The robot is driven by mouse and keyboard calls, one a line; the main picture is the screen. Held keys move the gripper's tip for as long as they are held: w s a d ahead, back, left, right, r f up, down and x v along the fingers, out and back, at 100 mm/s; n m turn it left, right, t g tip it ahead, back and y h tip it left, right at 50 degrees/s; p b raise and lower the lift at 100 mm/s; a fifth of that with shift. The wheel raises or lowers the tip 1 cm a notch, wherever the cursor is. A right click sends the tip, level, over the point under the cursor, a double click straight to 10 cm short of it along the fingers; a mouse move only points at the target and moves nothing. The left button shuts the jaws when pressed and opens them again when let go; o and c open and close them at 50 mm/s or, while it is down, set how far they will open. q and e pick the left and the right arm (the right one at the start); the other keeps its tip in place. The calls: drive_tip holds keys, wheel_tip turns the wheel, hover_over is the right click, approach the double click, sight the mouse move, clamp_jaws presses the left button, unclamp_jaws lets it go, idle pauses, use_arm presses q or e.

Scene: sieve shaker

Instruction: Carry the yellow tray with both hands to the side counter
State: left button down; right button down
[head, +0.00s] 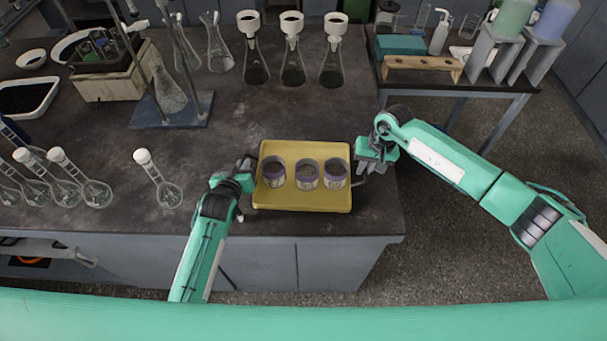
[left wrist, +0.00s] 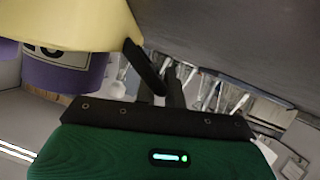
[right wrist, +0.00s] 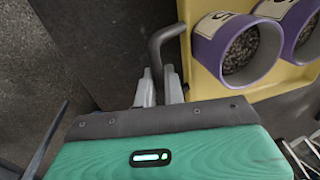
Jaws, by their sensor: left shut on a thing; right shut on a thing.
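The yellow tray (head: 302,203) is at the right front part of the dark main bench in the head view. It carries three purple-rimmed cups (head: 307,174) with dark grains in them, in a row. My left gripper (head: 247,170) is shut on the tray's left handle, a dark bar (left wrist: 145,66) in the left wrist view. My right gripper (head: 363,168) is shut on the right handle, a grey bent bar (right wrist: 158,45) in the right wrist view. The tray looks about level; I cannot tell whether it touches the bench. The side counter (head: 395,78) stands at the upper right.
The side counter holds a wooden rack (head: 422,66), a teal box (head: 399,46), bottles and grey stands. Flasks with funnels (head: 292,62) stand at the back of the main bench (head: 240,115). Several round flasks (head: 95,190) are at the left. Open floor lies right of the bench.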

use_arm(q)
drive_tip(key=shift+r, duration=0.15)
use_arm(e)
drive_tip(key=shift+r, duration=0.15)
